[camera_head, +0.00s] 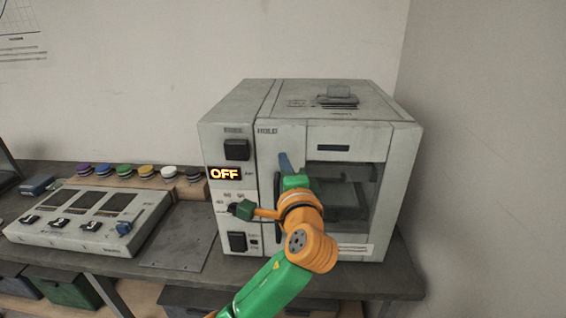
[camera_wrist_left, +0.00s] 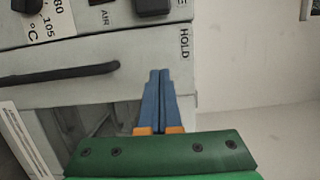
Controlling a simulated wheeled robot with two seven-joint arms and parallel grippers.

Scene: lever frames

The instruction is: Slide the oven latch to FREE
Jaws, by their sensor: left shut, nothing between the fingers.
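The oven (camera_head: 340,135) is a pale box on the bench, with a dark-windowed front and a lit OFF display (camera_head: 225,173). The word HOLD is printed at the top of the strip left of the window (camera_head: 267,130), and it also shows in the wrist view (camera_wrist_left: 184,43). My left gripper (camera_head: 284,156) has its blue fingers shut and empty, in front of this strip below HOLD. In the wrist view the fingertips (camera_wrist_left: 159,72) lie beside the HOLD label; whether they touch the surface I cannot tell. I cannot make out the latch slider or a FREE label.
A long dark handle (camera_wrist_left: 60,75) runs along the oven front near the fingers. Dark switches (camera_head: 237,150) sit on the left panel. A control box (camera_head: 90,218) and several coloured knobs (camera_head: 125,171) stand to the left. A wall is close on the right.

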